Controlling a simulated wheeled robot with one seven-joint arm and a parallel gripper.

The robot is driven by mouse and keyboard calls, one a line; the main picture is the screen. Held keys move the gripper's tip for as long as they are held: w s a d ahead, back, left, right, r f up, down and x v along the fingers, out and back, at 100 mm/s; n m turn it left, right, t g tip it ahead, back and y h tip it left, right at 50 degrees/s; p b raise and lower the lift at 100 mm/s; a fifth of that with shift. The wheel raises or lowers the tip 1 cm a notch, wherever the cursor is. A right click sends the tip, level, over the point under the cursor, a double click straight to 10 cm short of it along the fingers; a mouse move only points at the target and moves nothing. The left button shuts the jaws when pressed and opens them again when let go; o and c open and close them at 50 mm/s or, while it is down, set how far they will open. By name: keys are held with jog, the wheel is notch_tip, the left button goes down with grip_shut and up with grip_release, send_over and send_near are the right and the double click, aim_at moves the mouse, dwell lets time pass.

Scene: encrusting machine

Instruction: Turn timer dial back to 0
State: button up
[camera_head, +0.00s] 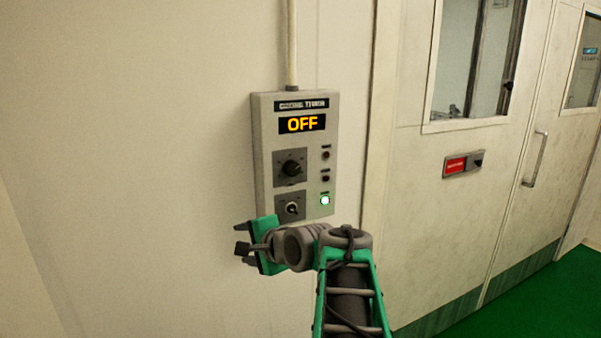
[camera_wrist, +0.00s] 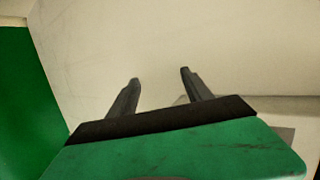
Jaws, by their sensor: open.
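The timer box (camera_head: 263,140) is a pale panel on the wall, with a display (camera_head: 302,124) reading "OFF" in orange. A round dark dial (camera_head: 291,168) sits on a grey plate below the display. A second knob (camera_head: 291,208) sits on a lower plate. I cannot read the dial's scale marks. My gripper (camera_head: 240,239) is below and left of the box, apart from both knobs. In the wrist view its two fingers (camera_wrist: 158,75) are spread with nothing between them, facing bare wall. The dial cannot be made out in the wrist view.
Two small dark buttons (camera_head: 326,155) and a lit green lamp (camera_head: 325,201) line the box's right side. A conduit (camera_head: 292,45) rises from its top. A door with a handle (camera_head: 535,158) and a red-labelled switch (camera_head: 456,165) are at right. The wall left of the box is clear.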

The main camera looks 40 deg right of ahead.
jog(key=s+d+r+m+t+h, duration=0.1)
jog(key=s+d+r+m+t, duration=0.1)
jog(key=d+r+m, duration=0.5)
jog(key=m+t+h, duration=0.2)
jog(key=m+t, duration=0.1)
jog(key=m, duration=0.1)
send_near(294, 170)
jog(key=w, duration=0.3)
jog(key=w+d+p, duration=0.1)
jog(key=w, duration=0.4)
jog(key=shift+d+p, duration=0.3)
jog(key=shift+p, duration=0.1)
grip_shut()
